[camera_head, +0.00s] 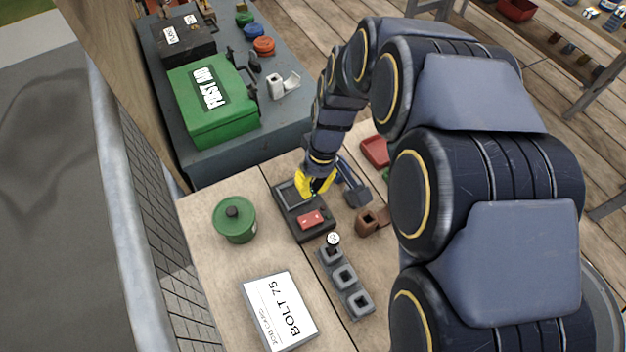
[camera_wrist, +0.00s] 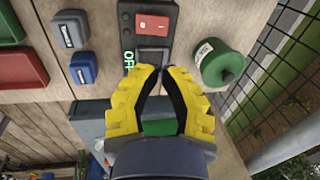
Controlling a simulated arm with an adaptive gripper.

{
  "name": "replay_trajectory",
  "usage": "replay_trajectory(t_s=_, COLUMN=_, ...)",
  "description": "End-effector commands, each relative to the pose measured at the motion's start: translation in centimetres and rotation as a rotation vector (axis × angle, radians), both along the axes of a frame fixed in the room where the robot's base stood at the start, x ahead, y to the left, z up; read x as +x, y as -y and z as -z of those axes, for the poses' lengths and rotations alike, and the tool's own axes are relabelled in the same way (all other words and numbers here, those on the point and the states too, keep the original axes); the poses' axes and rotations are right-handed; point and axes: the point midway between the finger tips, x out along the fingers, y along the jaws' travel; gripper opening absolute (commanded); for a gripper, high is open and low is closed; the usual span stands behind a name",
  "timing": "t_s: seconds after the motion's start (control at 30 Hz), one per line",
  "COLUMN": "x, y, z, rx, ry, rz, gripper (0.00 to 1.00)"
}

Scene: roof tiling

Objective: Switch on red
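A dark control box (camera_head: 290,222) lies on the wooden bench, with a red rocker switch (camera_head: 311,219) at its near end and a grey screen-like panel at its far end. In the wrist view the red switch (camera_wrist: 153,22) is at the top, with small white marks; whether it is on I cannot tell. Green characters (camera_wrist: 130,60) show beside the dark panel (camera_wrist: 152,56). My gripper (camera_head: 309,191) is above the panel end, apart from the switch. Its yellow fingertips (camera_wrist: 160,70) come together with nothing seen between them, and they hide part of the panel.
A green lidded pot (camera_head: 234,220) stands left of the box. A grey socket strip (camera_head: 344,278) and a job card (camera_head: 280,311) lie in front. A brown block (camera_head: 371,221) and red tray (camera_head: 375,151) are to the right. A green first aid case (camera_head: 212,101) stands behind.

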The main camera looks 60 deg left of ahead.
Motion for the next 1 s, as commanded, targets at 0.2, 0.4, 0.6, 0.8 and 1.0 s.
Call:
replay_trajectory(t_s=0.2, x=-1.0, y=0.1, z=5.0, rx=-0.005, ry=-0.003, rz=-0.001, gripper=0.0)
replay_trajectory(t_s=0.4, x=-1.6, y=0.1, z=8.3, rx=-0.004, ry=-0.002, rz=-0.001, gripper=0.0)
replay_trajectory(t_s=0.6, x=-1.8, y=0.1, z=9.8, rx=-0.003, ry=-0.002, rz=-0.001, gripper=0.0)
replay_trajectory(t_s=0.8, x=-1.8, y=0.1, z=10.0, rx=-0.001, ry=-0.001, rz=0.0, gripper=0.0)
replay_trajectory(t_s=1.0, x=-1.8, y=0.1, z=10.0, rx=-0.001, ry=0.001, rz=0.0, gripper=0.0)
